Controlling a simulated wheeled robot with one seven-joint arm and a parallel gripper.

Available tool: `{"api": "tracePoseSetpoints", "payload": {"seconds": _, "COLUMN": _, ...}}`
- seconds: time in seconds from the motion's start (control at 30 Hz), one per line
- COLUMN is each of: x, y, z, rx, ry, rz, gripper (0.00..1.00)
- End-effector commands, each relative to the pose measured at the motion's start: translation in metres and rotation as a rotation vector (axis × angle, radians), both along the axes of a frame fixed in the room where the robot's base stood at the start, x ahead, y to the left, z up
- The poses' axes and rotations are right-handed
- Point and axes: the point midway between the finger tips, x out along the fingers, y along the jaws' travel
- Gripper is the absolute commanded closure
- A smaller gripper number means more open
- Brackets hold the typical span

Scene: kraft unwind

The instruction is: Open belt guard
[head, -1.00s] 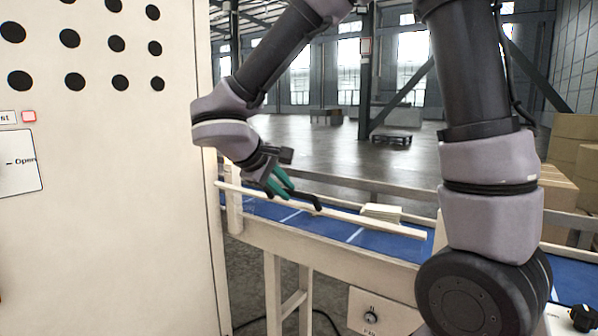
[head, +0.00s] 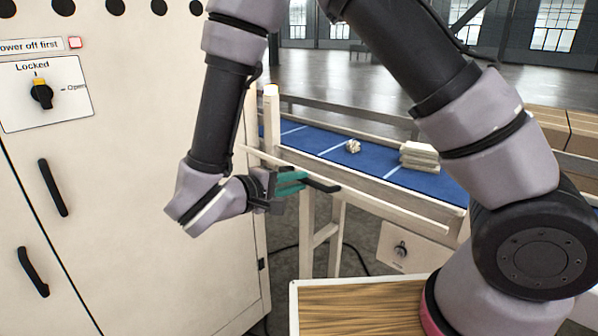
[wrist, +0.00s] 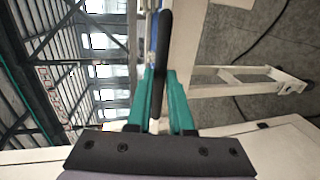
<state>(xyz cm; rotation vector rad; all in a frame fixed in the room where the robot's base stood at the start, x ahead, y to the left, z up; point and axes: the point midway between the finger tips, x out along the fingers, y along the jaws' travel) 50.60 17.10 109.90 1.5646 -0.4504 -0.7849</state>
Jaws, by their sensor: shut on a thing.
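The belt guard (head: 390,208) is a long, thin cream bar in front of the blue conveyor belt (head: 385,173), sloping down to the right. Its black handle (head: 325,187) sticks out near the middle. My gripper (head: 304,182), with teal fingers, is shut on this handle, coming from the left. In the wrist view the handle (wrist: 163,40) stands between the teal fingers (wrist: 160,85). Part of the bar is hidden behind the gripper.
A cream cabinet (head: 150,180) fills the left, with a lock knob (head: 41,95) pointing to Locked and black handles. A paper stack (head: 420,157) and a crumpled piece (head: 353,146) lie on the belt. A wood-topped surface (head: 355,305) is at the bottom. Cartons (head: 560,135) stand at right.

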Motion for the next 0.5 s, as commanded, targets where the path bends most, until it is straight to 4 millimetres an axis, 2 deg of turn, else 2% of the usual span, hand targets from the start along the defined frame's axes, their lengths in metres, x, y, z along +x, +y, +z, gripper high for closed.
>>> {"api": "tracePoseSetpoints", "payload": {"seconds": 0.47, "x": -0.0003, "y": -0.0004, "z": -0.0029, "rx": -0.001, "ry": 0.001, "rz": -0.003, "gripper": 1.00}}
{"api": "tracePoseSetpoints", "payload": {"seconds": 0.5, "x": -0.0003, "y": -0.0004, "z": -0.0029, "rx": -0.001, "ry": 0.001, "rz": -0.003, "gripper": 0.65}}
